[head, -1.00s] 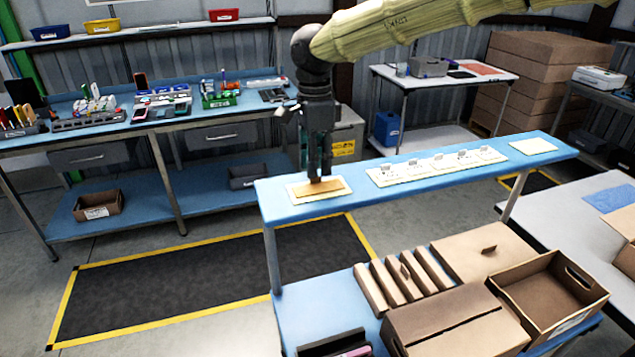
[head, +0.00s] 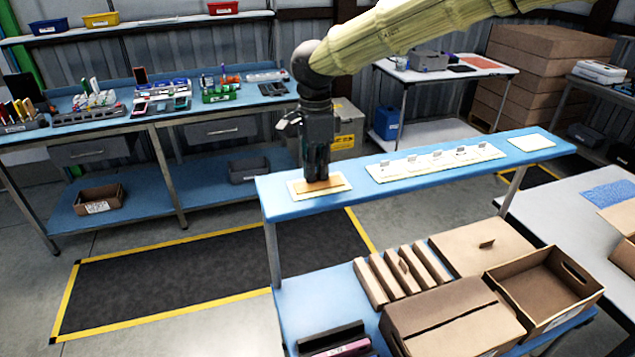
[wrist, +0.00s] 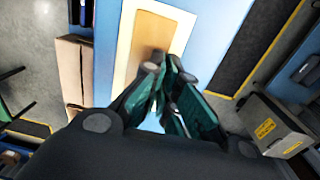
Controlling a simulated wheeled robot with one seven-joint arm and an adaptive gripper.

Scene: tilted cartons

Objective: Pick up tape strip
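A flat tan rectangle (head: 338,184), which looks like the tape strip, lies on a cream pad (head: 294,189) at the left end of the raised blue shelf. In the wrist view the tan piece (wrist: 148,32) shows on its cream pad (wrist: 124,45). My gripper (head: 317,178) points straight down, with its fingertips right at the tan piece. In the wrist view the dark green fingers of my gripper (wrist: 162,65) come close together over the near part of the piece. The fingers hide the contact, and I cannot tell whether anything is held.
Along the same blue shelf (head: 355,183) lie a long cream card with several small tags (head: 437,162) and a plain cream pad (head: 531,142). Below stand an open carton (head: 545,285), a closed carton (head: 450,325) and several upright cardboard pieces (head: 400,275). A cluttered workbench (head: 150,135) stands behind left.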

